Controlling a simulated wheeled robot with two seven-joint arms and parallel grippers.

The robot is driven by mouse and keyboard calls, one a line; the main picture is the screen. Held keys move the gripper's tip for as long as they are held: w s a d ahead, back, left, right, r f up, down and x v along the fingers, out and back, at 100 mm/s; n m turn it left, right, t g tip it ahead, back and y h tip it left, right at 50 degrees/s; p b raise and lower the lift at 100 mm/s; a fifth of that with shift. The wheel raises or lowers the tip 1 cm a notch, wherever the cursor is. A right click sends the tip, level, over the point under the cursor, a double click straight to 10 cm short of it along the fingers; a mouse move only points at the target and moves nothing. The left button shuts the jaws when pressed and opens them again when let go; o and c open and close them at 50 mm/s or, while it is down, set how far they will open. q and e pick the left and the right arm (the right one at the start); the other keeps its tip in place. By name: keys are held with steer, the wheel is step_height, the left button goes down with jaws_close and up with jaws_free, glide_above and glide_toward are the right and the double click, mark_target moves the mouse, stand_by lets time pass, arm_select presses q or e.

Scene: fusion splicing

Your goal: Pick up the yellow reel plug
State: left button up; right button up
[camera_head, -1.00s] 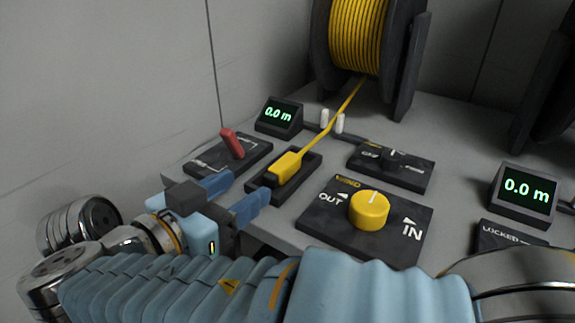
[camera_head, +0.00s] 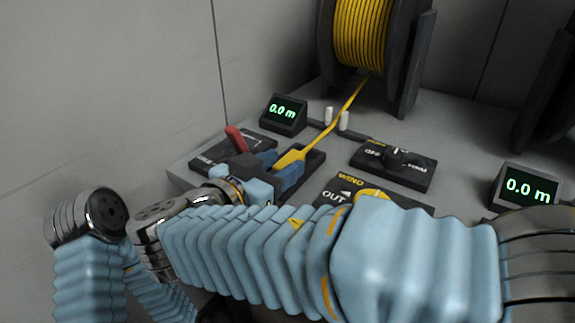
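The yellow reel plug (camera_head: 289,159) lies in its dark holder plate (camera_head: 316,160), with a yellow cable running from its far end up to the reel. My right gripper (camera_head: 284,164) reaches in from the right, and its two blue fingers are at the near end of the plug, one on each side. The fingers look spread, and I see no clear grip. The near part of the plug is hidden by the fingers and the gripper body. My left gripper is not in view.
A red lever (camera_head: 236,139) stands close to the left of my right gripper. The yellow cable reel (camera_head: 361,35) is behind. A display (camera_head: 284,114) and a black switch panel (camera_head: 394,164) flank the cable. My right arm partly covers the yellow knob (camera_head: 372,194).

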jaws_close()
